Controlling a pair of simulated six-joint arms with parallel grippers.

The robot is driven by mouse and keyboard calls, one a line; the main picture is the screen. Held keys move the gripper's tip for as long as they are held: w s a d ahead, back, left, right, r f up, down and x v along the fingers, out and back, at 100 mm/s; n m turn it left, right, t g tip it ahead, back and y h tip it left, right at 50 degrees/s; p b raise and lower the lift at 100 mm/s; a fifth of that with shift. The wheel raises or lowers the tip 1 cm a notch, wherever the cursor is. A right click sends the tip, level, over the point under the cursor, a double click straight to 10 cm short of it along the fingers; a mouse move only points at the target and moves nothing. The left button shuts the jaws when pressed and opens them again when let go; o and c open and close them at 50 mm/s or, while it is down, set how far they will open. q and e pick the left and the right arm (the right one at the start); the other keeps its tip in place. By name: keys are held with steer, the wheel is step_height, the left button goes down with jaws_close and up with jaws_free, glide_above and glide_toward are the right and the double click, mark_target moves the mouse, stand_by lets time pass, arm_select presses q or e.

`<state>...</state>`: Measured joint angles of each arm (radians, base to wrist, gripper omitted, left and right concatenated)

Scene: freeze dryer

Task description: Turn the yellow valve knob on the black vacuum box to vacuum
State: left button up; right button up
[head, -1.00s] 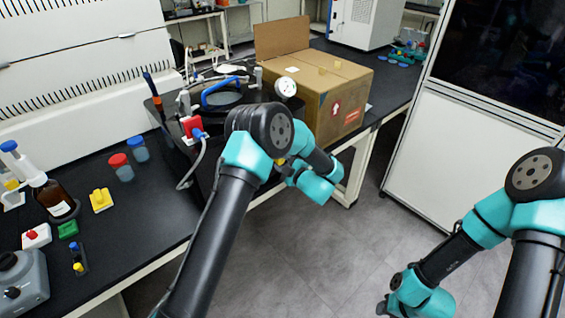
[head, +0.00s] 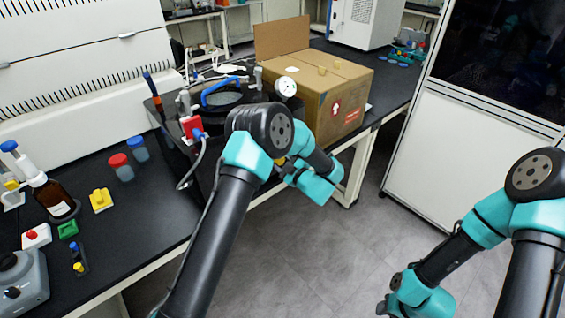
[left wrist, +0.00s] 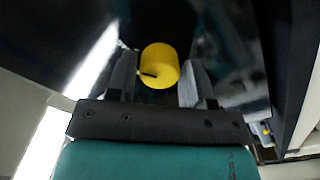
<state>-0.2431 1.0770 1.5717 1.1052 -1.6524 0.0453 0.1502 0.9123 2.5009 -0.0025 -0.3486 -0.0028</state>
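The yellow valve knob (left wrist: 160,64) shows in the left wrist view, round, with a short dark mark near its lower left side. It lies between the two fingers of my left gripper (left wrist: 160,76). The fingers are spread, one on each side of it; whether they touch it I cannot tell. Dark surfaces of the black box (left wrist: 190,22) lie around the knob. In the head view my left arm covers most of the box front, and the left fingers are hard to make out. My right gripper (head: 384,305) is low at the right, small and dark, with its fingers unclear.
A cardboard box (head: 345,90) stands behind my left arm on the black bench. A pressure gauge (head: 286,87), a red plug (head: 191,125) with a cable and a blue handle (head: 220,87) are close by. Bottles and small coloured parts lie at left. Open floor is at right.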

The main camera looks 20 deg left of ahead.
arm_select(q)
steer(key=o, duration=0.3)
steer(key=shift+d, duration=0.1)
steer(key=v, duration=1.7)
steer(key=shift+s, duration=0.15)
